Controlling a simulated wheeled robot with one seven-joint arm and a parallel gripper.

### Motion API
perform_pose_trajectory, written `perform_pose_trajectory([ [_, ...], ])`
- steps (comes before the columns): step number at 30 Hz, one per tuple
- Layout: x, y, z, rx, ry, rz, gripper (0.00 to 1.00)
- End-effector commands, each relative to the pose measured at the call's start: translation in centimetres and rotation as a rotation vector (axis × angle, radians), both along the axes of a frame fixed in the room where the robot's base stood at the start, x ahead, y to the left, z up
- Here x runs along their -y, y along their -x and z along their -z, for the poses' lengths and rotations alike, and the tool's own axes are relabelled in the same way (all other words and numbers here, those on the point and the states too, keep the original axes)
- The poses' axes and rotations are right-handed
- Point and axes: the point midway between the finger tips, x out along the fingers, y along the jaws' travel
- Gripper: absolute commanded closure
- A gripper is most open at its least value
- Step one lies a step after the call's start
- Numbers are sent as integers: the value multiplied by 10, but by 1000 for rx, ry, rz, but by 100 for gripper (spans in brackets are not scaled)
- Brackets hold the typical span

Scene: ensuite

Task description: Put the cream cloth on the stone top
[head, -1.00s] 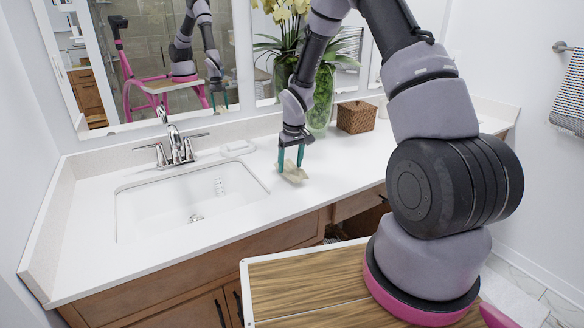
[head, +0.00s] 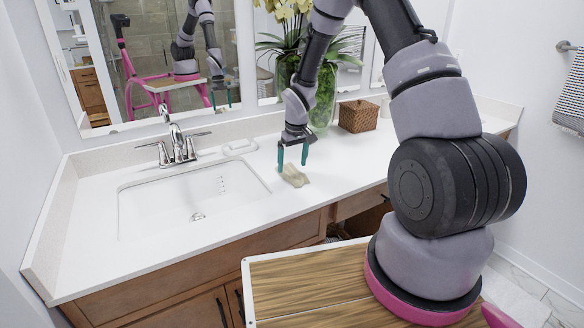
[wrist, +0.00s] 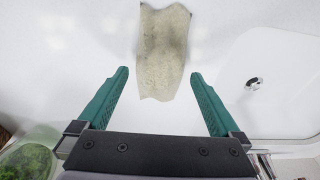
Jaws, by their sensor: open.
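The cream cloth (head: 293,176) lies crumpled on the white stone top (head: 330,172), to the right of the sink. In the wrist view the cloth (wrist: 163,52) lies beyond the fingertips, roughly in line with the gap between them. My gripper (head: 293,160) is above the stone top, just over and behind the cloth. Its two green fingers are wide apart and empty, and they also show in the wrist view (wrist: 159,76). The cloth is apart from both fingers.
The sink basin (head: 160,208) is to the left, with a chrome faucet (head: 177,146) behind it. A white soap dish (head: 240,147) sits near the sink. A glass vase with flowers (head: 322,95) and a wicker box (head: 357,116) stand at the back right. The counter right of the cloth is clear.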

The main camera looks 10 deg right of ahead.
Motion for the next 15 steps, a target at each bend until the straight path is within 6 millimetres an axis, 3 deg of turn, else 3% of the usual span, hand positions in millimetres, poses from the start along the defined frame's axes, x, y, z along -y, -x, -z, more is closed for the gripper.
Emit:
perform_pose_trajectory([
  [9,3,9,-69,4,-1,1,0],
  [15,4,14,-95,1,0,0,0],
])
